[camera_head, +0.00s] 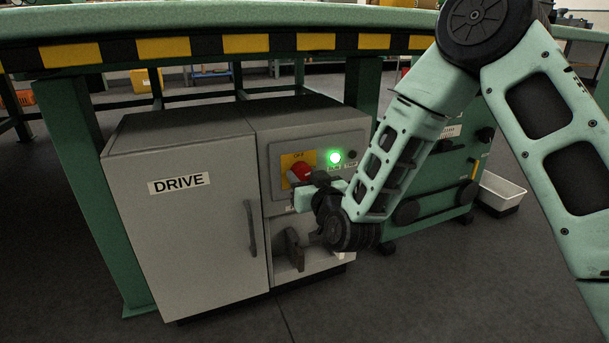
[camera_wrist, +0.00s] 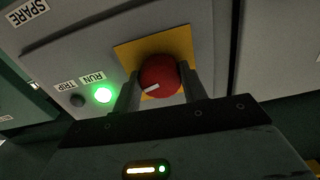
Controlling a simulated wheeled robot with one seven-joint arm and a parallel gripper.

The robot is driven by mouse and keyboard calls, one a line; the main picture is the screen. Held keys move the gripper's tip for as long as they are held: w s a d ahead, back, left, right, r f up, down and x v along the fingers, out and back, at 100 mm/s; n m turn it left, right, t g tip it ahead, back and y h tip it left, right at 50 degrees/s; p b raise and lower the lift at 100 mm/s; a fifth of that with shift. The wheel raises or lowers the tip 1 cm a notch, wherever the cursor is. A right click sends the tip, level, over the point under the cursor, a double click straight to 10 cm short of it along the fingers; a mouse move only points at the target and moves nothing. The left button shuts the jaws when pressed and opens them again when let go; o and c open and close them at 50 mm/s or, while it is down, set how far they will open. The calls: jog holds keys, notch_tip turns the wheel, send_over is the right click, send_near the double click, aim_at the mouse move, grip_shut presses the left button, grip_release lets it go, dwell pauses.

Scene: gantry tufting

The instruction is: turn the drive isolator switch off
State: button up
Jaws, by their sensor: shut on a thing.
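The drive isolator switch (camera_head: 299,171) is a red knob on a yellow plate on the front panel of the grey DRIVE cabinet (camera_head: 180,225). In the wrist view the red knob (camera_wrist: 160,76) sits between my two fingers, with a white mark on its face. The green RUN lamp (camera_head: 334,157) is lit; the TRIP lamp (camera_head: 352,153) is dark.
A green table with a yellow-and-black striped edge (camera_head: 245,43) hangs over the cabinet. The cabinet door handle (camera_head: 250,228) is left of my gripper, and an open recess (camera_head: 290,262) is below it. A green machine (camera_head: 455,185) and a white bin (camera_head: 502,190) stand to the right.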

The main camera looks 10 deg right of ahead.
jog(key=n+p, duration=0.1)
jog(key=n, duration=0.3)
jog(key=shift+r+n+p, duration=0.1)
jog(key=shift+n+p, duration=0.2)
jog(key=n+p, duration=0.1)
jog(key=n, duration=0.2)
jog(key=shift+n+p, duration=0.35)
jog(key=shift+n, duration=0.05)
jog(key=n+p, duration=0.2)
jog(key=n, duration=0.1)
jog(key=shift+d+n+p, duration=0.1)
jog(key=shift+n+p, duration=0.95)
jog(key=shift+n, duration=0.95)
jog(key=o, duration=1)
